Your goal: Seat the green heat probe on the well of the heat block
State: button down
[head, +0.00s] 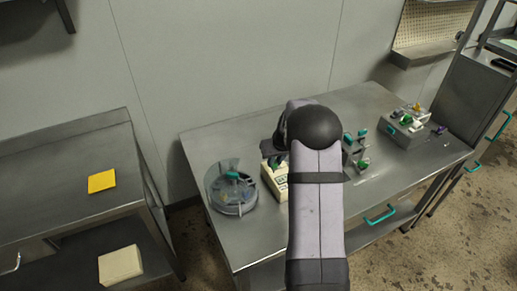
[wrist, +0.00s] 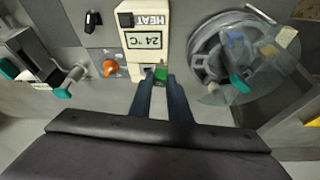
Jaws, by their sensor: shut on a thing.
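In the head view the heat block (head: 278,184) is partly behind my arm. My gripper (wrist: 161,84) is shut on the green heat probe (wrist: 161,73), which shows as a small green piece between the fingertips at the block's near end. The probe's lower part and the well are hidden, so I cannot tell whether they touch.
A round clear-covered device (head: 232,192) with a teal handle stands left of the block. Teal-topped fittings (head: 361,148) and a grey rack (head: 400,131) with coloured pieces stand to the right. An orange knob (wrist: 110,66) is close to the block. The front right tabletop is clear.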

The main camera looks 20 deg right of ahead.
jog(key=d, duration=0.1)
jog(key=w+d, duration=0.1)
jog(key=d, duration=0.1)
jog(key=shift+w+f, duration=0.3)
jog(key=shift+w, duration=0.1)
jog(key=w, duration=0.1)
jog(key=w+r+n, duration=0.1)
jog(key=r, duration=0.1)
jog(key=shift+w+d+r+n+y, duration=0.15)
jog(key=shift+w+d+n+y, duration=0.15)
jog(key=shift+w, duration=0.1)
jog(key=shift+f+b, duration=0.45)
jog(key=shift+f, duration=0.6)
jog(key=shift+b, duration=0.3)
jog(key=shift+f+b, duration=2.15)
jog(key=shift+b, duration=0.05)
dwell(3.0)
